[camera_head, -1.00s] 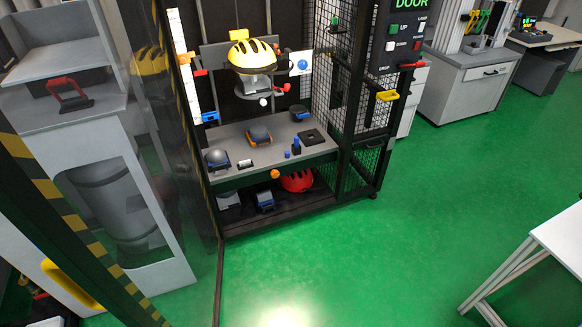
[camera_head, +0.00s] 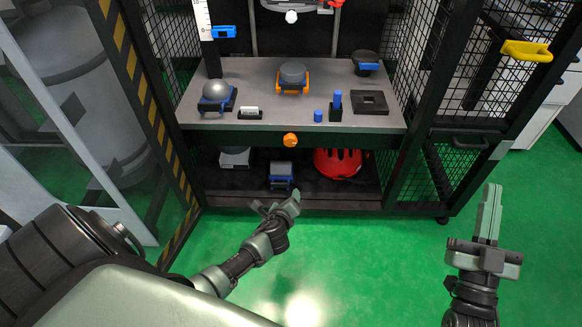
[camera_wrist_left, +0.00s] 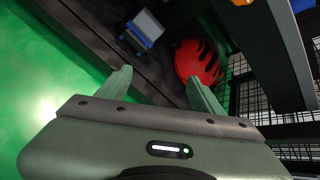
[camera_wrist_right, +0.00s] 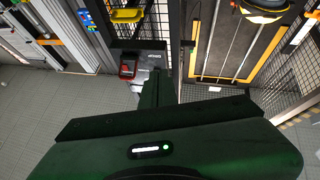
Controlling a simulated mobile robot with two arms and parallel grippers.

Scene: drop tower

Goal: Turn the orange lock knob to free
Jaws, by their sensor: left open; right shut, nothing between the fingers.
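The orange lock knob (camera_head: 290,140) sits on the front edge of the grey bench (camera_head: 240,122) inside the tower, near the middle. My left gripper (camera_head: 284,203) is in front of the lower shelf, below the knob and apart from it. Its two fingers are spread and empty in the left wrist view (camera_wrist_left: 160,85). My right gripper (camera_head: 492,190) is at the right, over the green floor and outside the tower frame. Its fingers are together with nothing between them, as the right wrist view (camera_wrist_right: 157,80) also shows.
On the bench stand a grey dome on a blue holder (camera_head: 216,92), an orange-framed block (camera_head: 292,78) and blue pegs (camera_head: 336,103). A red helmet (camera_head: 338,162) lies on the lower shelf. A black mesh door with a yellow handle (camera_head: 526,51) stands at right. Striped post (camera_head: 140,90) at left.

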